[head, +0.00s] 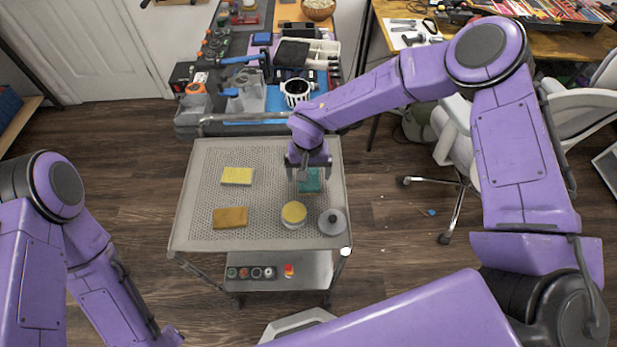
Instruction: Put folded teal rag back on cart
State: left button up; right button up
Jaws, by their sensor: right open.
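The folded teal rag (312,184) lies on the perforated top of the grey cart (205,170), near its right side. My right gripper (305,178) is open just above the rag's left part and hides some of it. I cannot tell whether the fingers touch the rag. My left arm shows at the left edge, but its gripper is out of view.
The cart top also holds a yellow sponge (237,176), a brown-yellow block (230,218), a round tin with a yellow top (293,214) and a grey lidded pot (332,222). A cluttered workbench (215,125) stands behind. The cart's middle is clear.

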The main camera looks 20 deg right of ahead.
aim_at(309, 181)
notch_tip(309, 181, up, 9)
dwell(1.4)
